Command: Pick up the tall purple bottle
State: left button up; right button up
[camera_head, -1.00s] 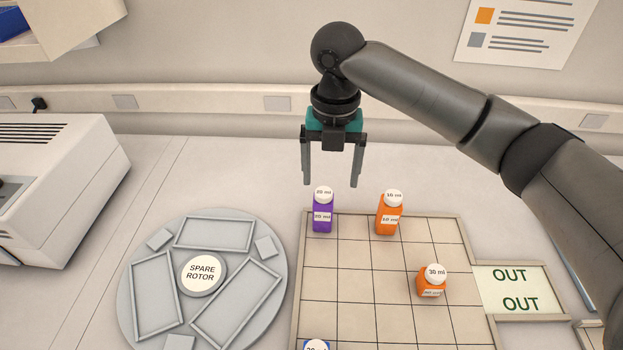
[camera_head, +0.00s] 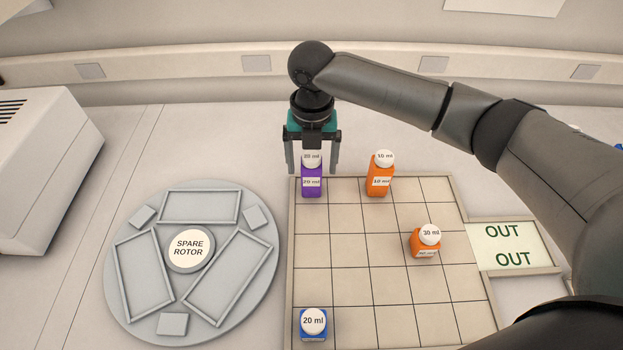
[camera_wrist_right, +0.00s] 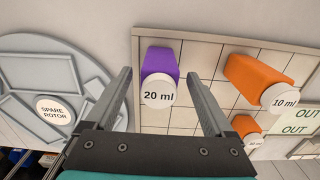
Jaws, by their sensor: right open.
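The tall purple bottle (camera_head: 312,183) with a white 20 ml cap stands upright in the far left cell of the gridded tray (camera_head: 350,257). My right gripper (camera_head: 313,172) points down above it, with one finger on each side of the cap in the head view. In the right wrist view the purple bottle (camera_wrist_right: 160,66) shows between the two open fingers (camera_wrist_right: 158,92), with gaps on both sides. The jaws are not closed on it. My left gripper is not in view.
A tall orange bottle (camera_head: 380,175) stands to the right of the purple one. A short orange bottle (camera_head: 425,244) and a short blue bottle (camera_head: 313,325) stand on the tray. The spare rotor disc (camera_head: 190,290) lies left, and the OUT tray (camera_head: 515,246) is at right.

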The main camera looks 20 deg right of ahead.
aim_at(311, 177)
notch_tip(311, 177, down, 5)
jog(key=shift+s+r, duration=0.1)
jog(key=shift+r, duration=0.1)
grip_shut()
dwell(0.7)
jog(key=shift+r, duration=0.15)
